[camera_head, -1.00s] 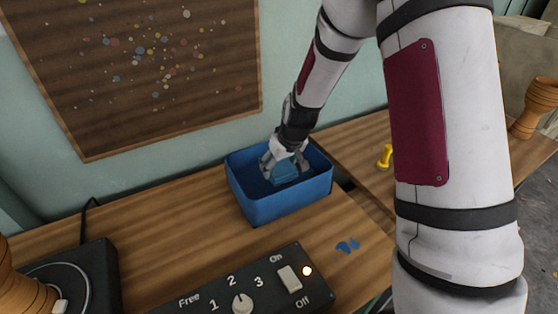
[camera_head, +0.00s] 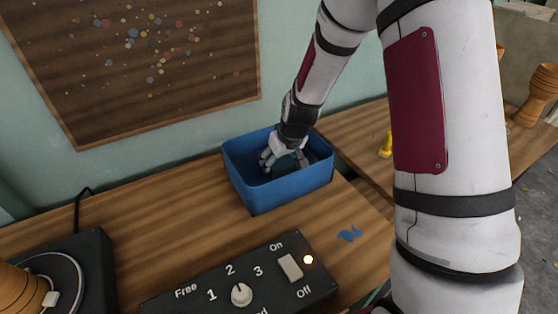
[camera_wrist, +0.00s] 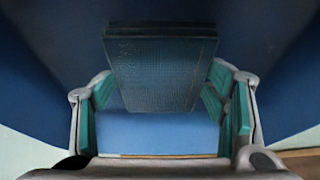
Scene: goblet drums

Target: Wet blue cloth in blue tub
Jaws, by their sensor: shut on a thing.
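The blue tub (camera_head: 290,194) stands on the wooden worktop, near the wall. My gripper (camera_head: 281,162) reaches down inside it, with its fingertips below the rim. In the wrist view, my gripper (camera_wrist: 163,90) is shut on the blue cloth (camera_wrist: 160,68), a thick folded block that looks dark blue-green with a woven texture. Teal finger pads lie on both of its sides. The tub's blue inner wall (camera_wrist: 40,75) surrounds it in that view. In the head view the cloth is mostly hidden by the fingers and the dark tub interior.
A black control box (camera_head: 240,280) with a dial and a lit switch stands in front of the tub. A turntable (camera_head: 75,275) with a wooden drum is at left. A yellow object (camera_head: 386,145) stands right of the tub.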

